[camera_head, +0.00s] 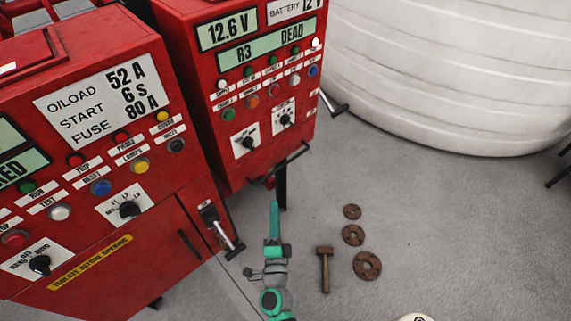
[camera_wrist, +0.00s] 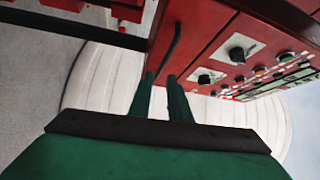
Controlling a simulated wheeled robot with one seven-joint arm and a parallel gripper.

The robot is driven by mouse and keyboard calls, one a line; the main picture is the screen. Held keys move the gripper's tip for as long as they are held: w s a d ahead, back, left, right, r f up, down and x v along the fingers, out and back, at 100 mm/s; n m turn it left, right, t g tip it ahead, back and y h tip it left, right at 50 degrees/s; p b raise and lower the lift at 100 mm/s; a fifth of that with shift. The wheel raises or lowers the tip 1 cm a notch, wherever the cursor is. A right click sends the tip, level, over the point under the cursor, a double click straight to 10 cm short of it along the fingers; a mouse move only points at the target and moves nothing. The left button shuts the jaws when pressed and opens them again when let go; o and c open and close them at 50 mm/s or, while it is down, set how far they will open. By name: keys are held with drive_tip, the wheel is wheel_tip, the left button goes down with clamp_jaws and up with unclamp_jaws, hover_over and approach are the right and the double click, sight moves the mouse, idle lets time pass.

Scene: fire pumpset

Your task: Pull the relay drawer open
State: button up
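The red battery cabinet (camera_head: 240,90) with the "R3 DEAD" display has a dark bar handle (camera_head: 280,165) low on its front. I take this as the relay drawer's handle; no drawer label is readable. The drawer front looks flush, with no visible gap. My gripper (camera_head: 274,203) is just below and in front of this handle, its fingers pointing up towards it. In the wrist view, the two green fingers (camera_wrist: 160,76) stand apart, with a gap between them. A dark handle (camera_wrist: 173,45) runs down towards that gap. Contact cannot be told.
The left red cabinet (camera_head: 90,130) stands close by, with a lever (camera_head: 225,230) sticking out low. Another lever (camera_head: 335,104) juts from the battery cabinet's right side. A hammer (camera_head: 324,268) and rusty discs (camera_head: 353,234) lie on the floor. A white tank (camera_head: 450,70) stands behind.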

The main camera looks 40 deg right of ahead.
sight(285, 163)
drive_tip(key=w+d+r+m, duration=0.1)
drive_tip(key=w+d, duration=0.3)
drive_tip(key=w+d+m+h, duration=0.1)
drive_tip(key=w+d, duration=0.3)
drive_tip(key=w+d+r+m+g, duration=0.1)
drive_tip(key=w+d+m, duration=0.1)
drive_tip(key=d, duration=0.3)
drive_tip(key=shift+w+r+h, duration=0.15)
drive_tip(key=shift+w+r, duration=0.05)
drive_tip(key=shift+w, duration=0.25)
drive_tip(key=shift+w+r+h, duration=0.15)
drive_tip(key=shift+w, duration=0.3)
clamp_jaws()
